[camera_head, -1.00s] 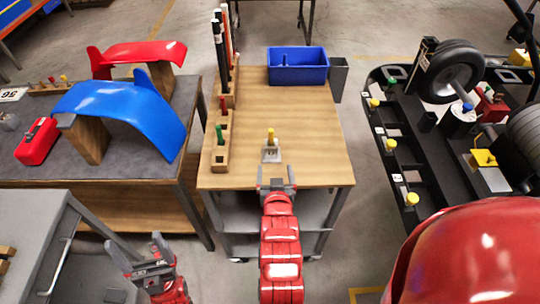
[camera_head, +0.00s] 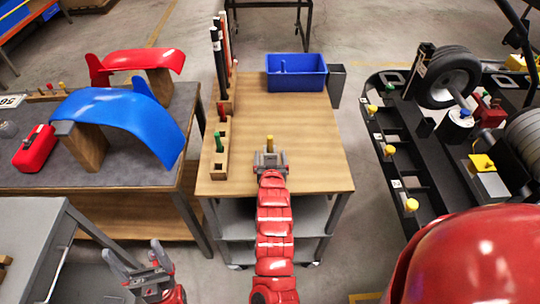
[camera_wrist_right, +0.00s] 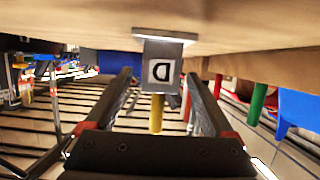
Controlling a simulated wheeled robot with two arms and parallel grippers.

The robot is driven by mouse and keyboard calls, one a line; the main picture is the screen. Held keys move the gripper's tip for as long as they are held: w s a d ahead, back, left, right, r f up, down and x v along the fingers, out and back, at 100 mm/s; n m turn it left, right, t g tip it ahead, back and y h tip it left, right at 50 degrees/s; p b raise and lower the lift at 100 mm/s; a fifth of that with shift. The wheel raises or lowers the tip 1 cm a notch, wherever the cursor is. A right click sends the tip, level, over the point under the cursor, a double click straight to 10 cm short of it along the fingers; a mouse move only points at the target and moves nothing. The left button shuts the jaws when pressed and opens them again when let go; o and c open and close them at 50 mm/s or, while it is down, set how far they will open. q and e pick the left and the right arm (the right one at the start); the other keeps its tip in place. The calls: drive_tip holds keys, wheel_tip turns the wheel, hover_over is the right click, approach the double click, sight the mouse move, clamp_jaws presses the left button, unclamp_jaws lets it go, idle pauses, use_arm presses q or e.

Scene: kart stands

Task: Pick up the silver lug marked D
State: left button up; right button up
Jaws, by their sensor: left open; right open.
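The silver lug marked D (camera_wrist_right: 162,72) stands on a pale base on the wooden-topped cart. Its yellow peg (camera_head: 270,143) shows in the head view, where my right gripper hides most of the silver body. The right wrist view looks upside down and shows the D label facing me. My right gripper (camera_head: 270,154) is open, with a finger on either side of the lug and a visible gap at each side in the wrist view (camera_wrist_right: 160,78). My left gripper (camera_head: 136,257) is open and empty at the lower left, away from the cart.
A wooden rack (camera_head: 219,150) with green and red pegs and tall dark rods stands left of the lug. A blue bin (camera_head: 296,72) sits at the cart's back. The cart top (camera_head: 315,150) right of the lug is clear. A black kart frame (camera_head: 400,165) lies right.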

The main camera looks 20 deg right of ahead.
drive_tip(key=shift+x, duration=1)
clamp_jaws()
